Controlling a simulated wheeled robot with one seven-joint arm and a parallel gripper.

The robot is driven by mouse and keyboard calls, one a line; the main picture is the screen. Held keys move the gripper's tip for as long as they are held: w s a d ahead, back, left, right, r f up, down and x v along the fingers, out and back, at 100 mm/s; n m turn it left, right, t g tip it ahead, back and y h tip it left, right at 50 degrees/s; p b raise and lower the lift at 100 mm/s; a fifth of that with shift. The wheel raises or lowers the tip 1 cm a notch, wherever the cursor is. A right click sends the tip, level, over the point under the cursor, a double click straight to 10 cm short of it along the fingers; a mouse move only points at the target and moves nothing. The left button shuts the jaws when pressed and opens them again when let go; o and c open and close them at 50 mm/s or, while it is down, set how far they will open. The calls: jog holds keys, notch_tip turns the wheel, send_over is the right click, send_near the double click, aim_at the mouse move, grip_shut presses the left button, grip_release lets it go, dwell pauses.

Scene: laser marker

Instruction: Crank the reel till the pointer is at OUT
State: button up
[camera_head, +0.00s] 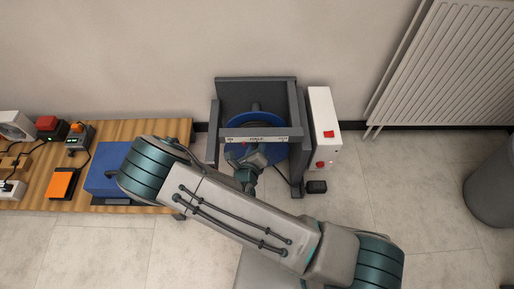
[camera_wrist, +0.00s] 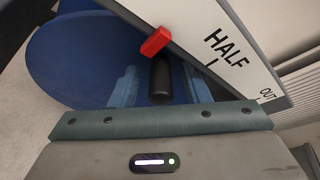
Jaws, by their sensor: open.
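The blue reel (camera_head: 268,153) sits in a grey frame (camera_head: 255,87) against the wall; its disc fills the left of the wrist view (camera_wrist: 70,60). A pale scale plate (camera_wrist: 225,50) shows HALF and, farther right, OUT. The red pointer (camera_wrist: 156,41) stands at the plate's edge, left of the HALF mark, on the side away from OUT. A black cylindrical crank handle (camera_wrist: 160,82) lies between the two fingers of my gripper (camera_wrist: 160,88), with gaps on both sides. My gripper is open around it. In the head view my arm hides part of the reel.
A white box with red buttons (camera_head: 322,115) stands right of the frame, with a small black block (camera_head: 317,187) on the floor. A wooden bench (camera_head: 125,129) with devices is at left. A radiator (camera_head: 450,60) and grey bin (camera_head: 492,190) are at right.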

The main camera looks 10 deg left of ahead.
grip_shut()
jog(key=shift+d+p, duration=0.15)
jog(key=shift+p, duration=0.2)
